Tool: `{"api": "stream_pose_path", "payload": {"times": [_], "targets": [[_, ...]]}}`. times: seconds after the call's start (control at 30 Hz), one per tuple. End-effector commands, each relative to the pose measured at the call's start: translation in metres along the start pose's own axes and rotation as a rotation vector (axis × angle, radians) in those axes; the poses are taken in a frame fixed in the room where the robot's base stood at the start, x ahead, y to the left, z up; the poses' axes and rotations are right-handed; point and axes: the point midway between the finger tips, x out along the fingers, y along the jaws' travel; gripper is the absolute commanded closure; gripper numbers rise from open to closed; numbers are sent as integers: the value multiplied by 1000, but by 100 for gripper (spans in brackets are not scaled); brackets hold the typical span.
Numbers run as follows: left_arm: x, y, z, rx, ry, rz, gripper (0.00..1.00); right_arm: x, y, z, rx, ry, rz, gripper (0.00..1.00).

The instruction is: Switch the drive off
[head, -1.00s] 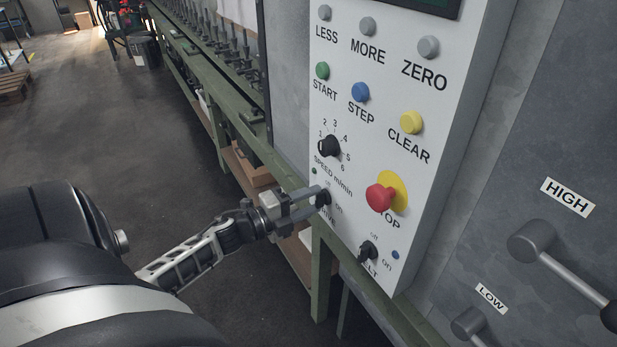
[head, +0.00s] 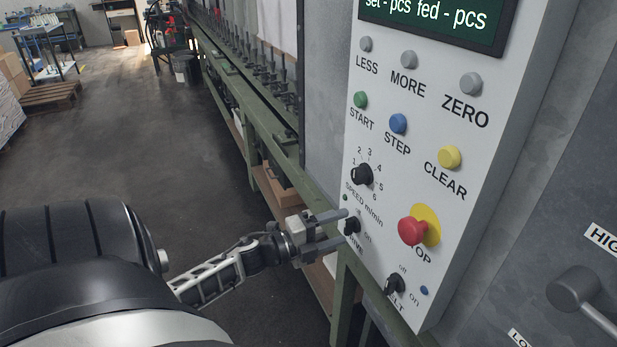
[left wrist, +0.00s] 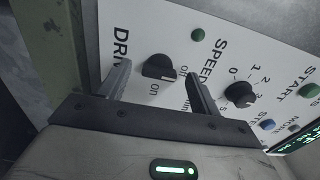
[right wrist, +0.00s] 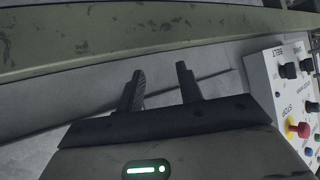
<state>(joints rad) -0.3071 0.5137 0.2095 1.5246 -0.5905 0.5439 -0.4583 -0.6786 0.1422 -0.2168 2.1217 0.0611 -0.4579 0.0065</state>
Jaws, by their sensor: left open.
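The drive switch (head: 352,225) is a small black knob low on the left of the white control panel (head: 325,252), with "off" and "on" marks. It also shows in the left wrist view (left wrist: 158,67), beside the word DRIVE. My left gripper (head: 343,229) is open, with its fingertips just in front of the panel, one on each side of the knob. A gap shows between each finger and the knob in the left wrist view. Which mark the knob points at is hard to tell. My right gripper (right wrist: 160,82) is open and empty, away from the panel.
The speed knob (head: 362,174) sits above the drive switch, the belt switch (head: 395,284) below right, the red stop button (head: 412,230) to the right. A small dark green lamp (left wrist: 198,35) is near the drive knob. A green machine frame (head: 250,140) runs along the left.

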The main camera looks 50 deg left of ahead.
Motion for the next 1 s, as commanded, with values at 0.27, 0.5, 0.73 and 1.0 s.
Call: {"api": "stream_pose_path", "payload": {"times": [0.27, 0.5, 0.73, 1.0], "targets": [[-58, 2, 0, -1, -2, 5, 36, 2, 0, 1, 3, 5, -2, 64], [-114, 2, 0, -2, -2, 5, 36, 3, 0, 1, 8, 10, -4, 64], [-146, 1, 0, -1, -2, 3, 36, 3, 0, 1, 11, 12, -6, 64], [-153, 0, 0, -1, -1, 1, 36, 2, 0, 1, 12, 12, -6, 64]]}}
